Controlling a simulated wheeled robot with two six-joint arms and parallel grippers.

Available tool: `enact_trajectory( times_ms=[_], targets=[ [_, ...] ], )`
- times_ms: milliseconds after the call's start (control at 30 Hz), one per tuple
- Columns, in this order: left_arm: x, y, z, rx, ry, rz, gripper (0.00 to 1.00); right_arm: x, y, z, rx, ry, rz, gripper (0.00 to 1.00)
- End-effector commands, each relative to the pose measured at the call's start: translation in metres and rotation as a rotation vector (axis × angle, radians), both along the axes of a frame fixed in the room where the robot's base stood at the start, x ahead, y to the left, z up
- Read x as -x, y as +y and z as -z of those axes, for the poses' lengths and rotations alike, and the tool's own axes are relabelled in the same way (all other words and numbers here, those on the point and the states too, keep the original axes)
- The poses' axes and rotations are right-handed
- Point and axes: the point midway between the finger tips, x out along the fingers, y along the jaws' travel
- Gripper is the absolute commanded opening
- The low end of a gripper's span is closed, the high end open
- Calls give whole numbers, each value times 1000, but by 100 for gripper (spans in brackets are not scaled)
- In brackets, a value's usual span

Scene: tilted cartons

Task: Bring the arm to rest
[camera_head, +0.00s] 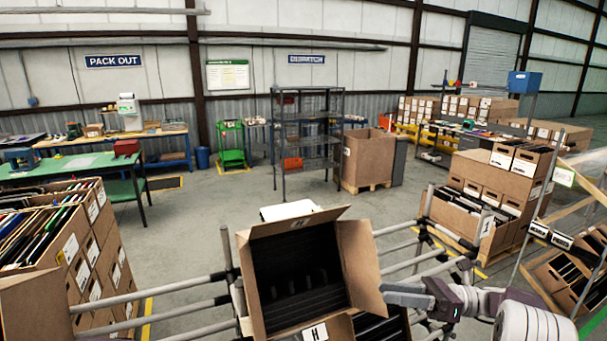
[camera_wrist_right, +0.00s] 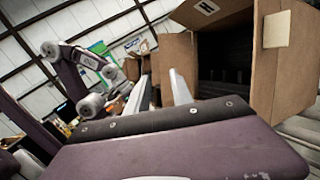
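My right gripper (camera_head: 392,294) is at the lower right of the head view, beside the right flap of an open, tilted carton (camera_head: 366,265). In the right wrist view its two pale fingers (camera_wrist_right: 158,90) stand apart, with a gap and no object visible between them. The carton (camera_wrist_right: 296,60) fills the upper right of that view. Whether a finger touches the flap cannot be told. The carton's dark inside shows ribbed black contents, and a label with "H" is on its front. My left gripper is not in view.
The carton rests on a rack of grey tubes (camera_head: 180,285). Filled cartons stand at left (camera_head: 105,240) and right (camera_head: 520,167). Behind are a green table (camera_head: 75,164), a dark metal shelf (camera_head: 308,93) and a large brown bin (camera_head: 368,158). Open floor lies between.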

Motion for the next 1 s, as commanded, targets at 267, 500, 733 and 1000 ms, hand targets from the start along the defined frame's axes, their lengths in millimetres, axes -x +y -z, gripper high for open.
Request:
enact_trajectory(
  times_ms=[267, 500, 733, 1000],
  targets=[
    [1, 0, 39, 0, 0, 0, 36, 66, 117, 33, 293, -20, -260, 27],
    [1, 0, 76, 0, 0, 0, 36, 200, 132, 177, 934, -475, -660, 27],
    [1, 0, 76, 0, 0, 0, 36, 225, 29, 265, 1266, -1226, -1210, 27],
    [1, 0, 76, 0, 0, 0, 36, 189, 19, 267, 1287, -1528, -1348, 27]
  ],
)
